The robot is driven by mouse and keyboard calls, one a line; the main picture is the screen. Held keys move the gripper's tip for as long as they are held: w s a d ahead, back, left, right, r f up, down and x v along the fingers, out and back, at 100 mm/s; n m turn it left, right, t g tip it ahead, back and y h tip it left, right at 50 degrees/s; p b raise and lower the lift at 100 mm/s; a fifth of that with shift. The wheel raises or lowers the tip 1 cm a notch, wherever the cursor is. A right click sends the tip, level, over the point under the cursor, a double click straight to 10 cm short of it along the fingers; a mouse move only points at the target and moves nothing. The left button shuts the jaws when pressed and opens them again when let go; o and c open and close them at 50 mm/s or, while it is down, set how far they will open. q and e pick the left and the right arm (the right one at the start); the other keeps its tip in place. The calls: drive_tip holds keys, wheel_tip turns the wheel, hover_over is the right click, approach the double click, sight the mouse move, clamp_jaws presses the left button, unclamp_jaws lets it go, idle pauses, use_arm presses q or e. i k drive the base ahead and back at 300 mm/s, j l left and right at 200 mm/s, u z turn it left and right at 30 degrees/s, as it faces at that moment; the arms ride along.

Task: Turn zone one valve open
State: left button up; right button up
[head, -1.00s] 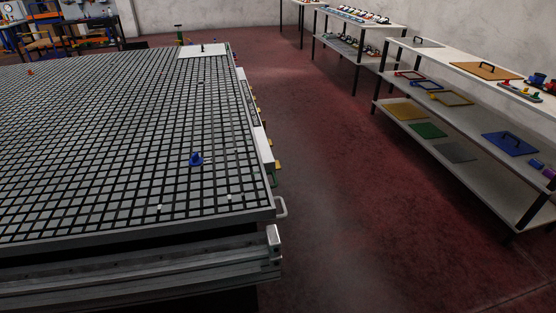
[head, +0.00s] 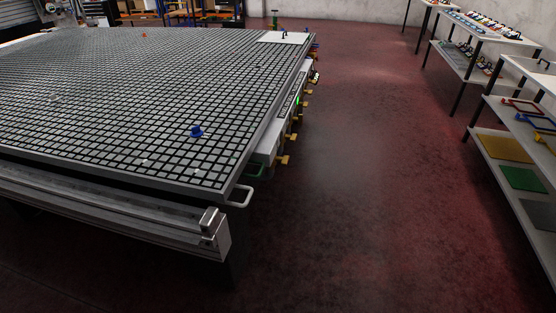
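The vacuum grid table (head: 110,110) fills the left of the head view. Along its right side is a row of small yellow valve handles; the nearest yellow handle (head: 283,160) is by the near right corner, and another yellow handle (head: 294,138) is just behind it. Which of them belongs to zone one cannot be told. A small green light (head: 297,100) shows on that side. Neither of my grippers is in view.
A blue object (head: 196,131) sits on the grid, and a white plate (head: 285,37) lies at its far right corner. A metal handle (head: 241,197) sticks out at the near corner. Shelves (head: 510,150) stand at the right. The red floor (head: 370,170) between is clear.

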sight(285, 159)
drive_tip(key=l+u, duration=0.25)
drive_tip(key=i+l+u, duration=0.5)
drive_tip(key=l, duration=0.2)
drive_tip(key=l+u, duration=0.25)
drive_tip(key=i+l+u, duration=0.25)
drive_tip(key=l, duration=0.3)
drive_tip(key=k+j, duration=0.05)
drive_tip(key=k, duration=0.05)
